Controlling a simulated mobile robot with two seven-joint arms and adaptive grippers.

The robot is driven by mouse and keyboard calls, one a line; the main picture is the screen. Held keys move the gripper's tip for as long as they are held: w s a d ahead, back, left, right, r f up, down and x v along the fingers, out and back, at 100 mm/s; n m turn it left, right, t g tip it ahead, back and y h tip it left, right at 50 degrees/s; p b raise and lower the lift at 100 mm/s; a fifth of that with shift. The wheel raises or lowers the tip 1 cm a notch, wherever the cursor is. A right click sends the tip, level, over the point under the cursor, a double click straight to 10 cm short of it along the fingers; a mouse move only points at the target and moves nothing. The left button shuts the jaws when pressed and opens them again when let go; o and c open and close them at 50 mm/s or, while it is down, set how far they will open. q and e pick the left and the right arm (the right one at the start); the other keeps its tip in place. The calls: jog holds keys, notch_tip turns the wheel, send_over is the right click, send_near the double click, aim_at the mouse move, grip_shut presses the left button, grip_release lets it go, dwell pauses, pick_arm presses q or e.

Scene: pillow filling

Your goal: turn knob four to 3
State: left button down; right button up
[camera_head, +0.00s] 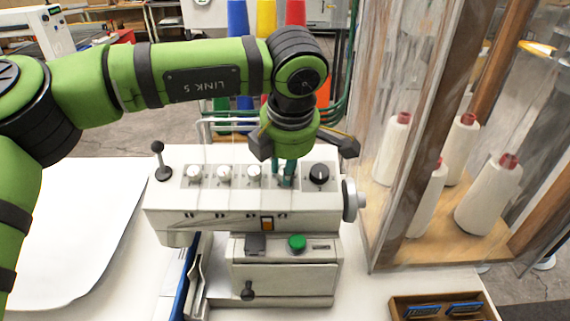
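The white machine (240,212) has a row of knobs along its top panel. Three white knobs (223,173) show on the left and a larger black knob (319,174) on the right. My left gripper (286,180) points down from above, with its teal fingertips at the fourth place in the row, between the third white knob and the black one. Knob four is mostly hidden by the fingertips, so its setting cannot be read. Whether the fingers are closed on it or only around it cannot be told. My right gripper is out of view.
A black lever (160,162) stands on the machine's left end, and a handwheel (352,199) is on its right. A green button (297,242) is on the lower front. A clear-walled case with white thread cones (488,196) stands right. A wooden tray (402,304) is front right.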

pick_arm(q)
jog(key=shift+f+b, duration=0.25)
jog(key=shift+b, duration=0.2)
jog(key=shift+r+m, duration=0.1)
jog(key=shift+m, duration=0.5)
jog(key=c, duration=1.1)
grip_release()
jog(key=v, duration=1.2)
jog(key=shift+r, duration=0.1)
